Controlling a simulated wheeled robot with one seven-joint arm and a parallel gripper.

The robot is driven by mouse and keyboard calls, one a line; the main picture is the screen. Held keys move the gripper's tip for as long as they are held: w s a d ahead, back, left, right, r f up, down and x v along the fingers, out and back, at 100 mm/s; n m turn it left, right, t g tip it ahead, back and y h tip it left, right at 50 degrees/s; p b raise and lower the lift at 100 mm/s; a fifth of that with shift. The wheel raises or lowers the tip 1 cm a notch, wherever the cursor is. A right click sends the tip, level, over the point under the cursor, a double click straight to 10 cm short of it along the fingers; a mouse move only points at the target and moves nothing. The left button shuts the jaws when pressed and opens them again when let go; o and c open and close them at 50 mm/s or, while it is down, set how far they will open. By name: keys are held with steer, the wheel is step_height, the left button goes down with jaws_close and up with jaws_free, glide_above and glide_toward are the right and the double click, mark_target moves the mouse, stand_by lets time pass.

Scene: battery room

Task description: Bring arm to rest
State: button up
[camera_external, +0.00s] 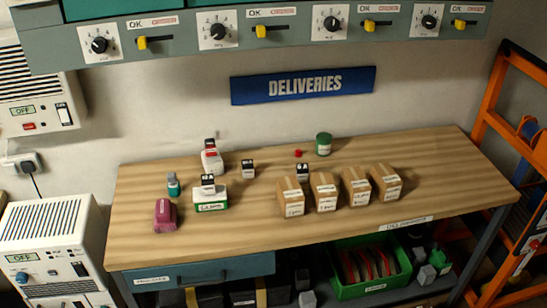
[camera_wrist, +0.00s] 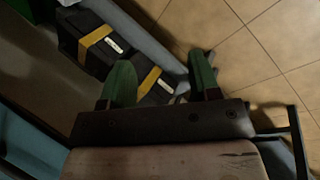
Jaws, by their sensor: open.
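My gripper (camera_wrist: 160,82) shows in the wrist view with two green fingers spread apart. It is open, and nothing is between the fingers. It points down toward the tiled floor and black boxes with yellow bands. My arm and gripper do not show in the external view.
A wooden workbench (camera_external: 250,232) holds several cardboard boxes (camera_external: 325,192), a purple item (camera_external: 165,215), a green can (camera_external: 323,144) and small labelled blocks. Black boxes (camera_wrist: 100,44) lie close to my fingers. The tiled floor (camera_wrist: 245,60) is clear at right. An orange rack (camera_external: 490,110) stands at right.

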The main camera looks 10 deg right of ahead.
steer(key=w+d+f+m+g+h, duration=0.1)
steer(key=w+d+f+m+g, duration=0.2)
steer(key=d, duration=0.7)
steer(key=w+d+f+m+g+h, duration=0.15)
steer(key=w+d+f+m, duration=0.35)
steer(key=d, duration=0.6)
steer(key=w+d+f+m+g+h, duration=0.15)
steer(key=w+d+f, duration=0.3)
steer(key=d, duration=0.55)
steer(key=w+d+r+t+y, duration=0.1)
steer(key=w+d+r+y, duration=0.1)
steer(key=d, duration=1)
steer(key=w+d+r+t+y, duration=0.1)
steer(key=w+d+r+y, duration=0.2)
steer(key=d, duration=1)
steer(key=w+d+r+t+y, duration=0.1)
steer(key=w+d+r+y, duration=0.2)
steer(key=w+d, duration=0.4)
steer(key=d, duration=0.5)
steer(key=shift+d+r+n+t, duration=0.3)
steer(key=shift+r+n+t, duration=0.05)
steer(key=shift+t, duration=0.05)
